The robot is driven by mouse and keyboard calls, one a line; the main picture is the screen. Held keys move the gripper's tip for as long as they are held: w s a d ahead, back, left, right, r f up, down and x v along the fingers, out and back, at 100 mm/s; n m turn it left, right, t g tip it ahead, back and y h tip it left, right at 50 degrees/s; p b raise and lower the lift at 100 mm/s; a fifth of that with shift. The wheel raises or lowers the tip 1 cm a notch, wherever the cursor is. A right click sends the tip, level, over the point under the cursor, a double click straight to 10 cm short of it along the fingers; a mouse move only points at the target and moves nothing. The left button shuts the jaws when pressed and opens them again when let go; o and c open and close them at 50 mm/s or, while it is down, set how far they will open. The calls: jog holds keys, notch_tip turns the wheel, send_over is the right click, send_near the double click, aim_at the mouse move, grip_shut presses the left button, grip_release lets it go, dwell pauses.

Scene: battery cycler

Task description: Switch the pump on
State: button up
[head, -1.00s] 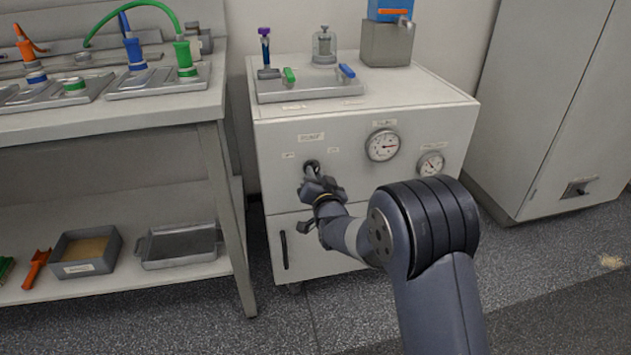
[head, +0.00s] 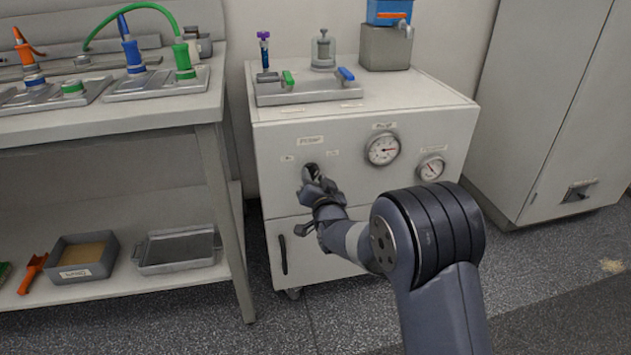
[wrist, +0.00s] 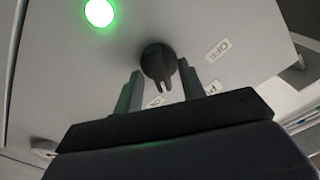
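The pump panel is the white front of a cabinet (head: 268,165). Its black rotary knob (head: 311,172) sits left of the gauges, just beyond my gripper (head: 308,188). The "OFF" label (wrist: 218,50) is to the knob's right. A green lamp (wrist: 99,12) is lit at upper left. My gripper (wrist: 160,88) is open, one finger on each side of the knob's end, with gaps visible.
Two round gauges (head: 383,150) (head: 431,168) are right of the knob. A handle (head: 283,254) is on the lower door. A workbench (head: 110,125) stands left, with a tray (head: 178,250) on its shelf. A tall cabinet (head: 545,110) stands right.

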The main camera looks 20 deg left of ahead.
jog(key=p+v, duration=0.2)
jog(key=v, duration=0.8)
jog(key=shift+s+d, duration=0.2)
jog(key=shift+s, duration=0.15)
jog(key=b+x, duration=0.2)
jog(key=x, duration=0.8)
jog(key=shift+w+a, duration=0.2)
jog(key=shift+w, duration=0.15)
jog(key=shift+p, duration=0.3)
jog(key=shift+b, duration=0.3)
